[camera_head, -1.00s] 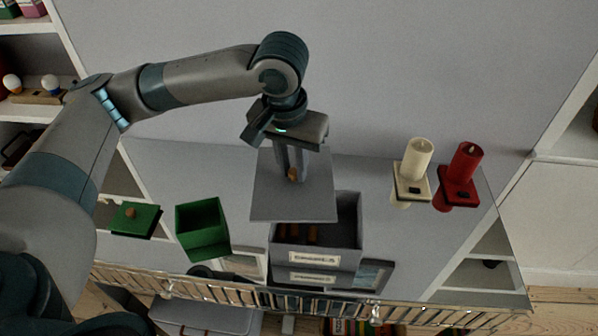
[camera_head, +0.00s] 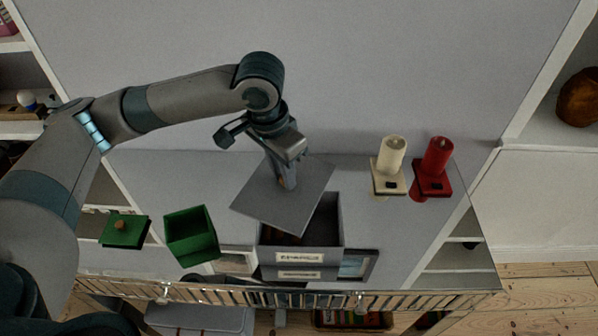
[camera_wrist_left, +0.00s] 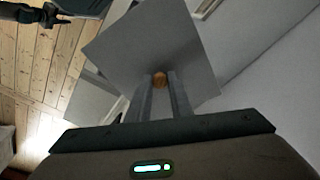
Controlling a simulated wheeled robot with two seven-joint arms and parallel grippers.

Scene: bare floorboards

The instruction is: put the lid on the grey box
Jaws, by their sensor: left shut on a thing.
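The grey box (camera_head: 300,256) stands open on the glossy shelf top, with a white label on its front and brownish things inside. My left gripper (camera_head: 288,183) is shut on the wooden knob of the grey lid (camera_head: 262,203). The lid is held above the box, turned relative to it and shifted to the left, so the box's right part shows uncovered. In the left wrist view the gripper's fingers (camera_wrist_left: 160,82) close on the knob, and the square lid (camera_wrist_left: 185,45) spreads out beyond them.
A green box (camera_head: 191,240) stands open left of the grey box, with a green lid (camera_head: 124,231) farther left. A cream candle (camera_head: 392,157) and a red candle (camera_head: 437,158) stand on holders to the right. A metal rail (camera_head: 420,300) runs along the front edge.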

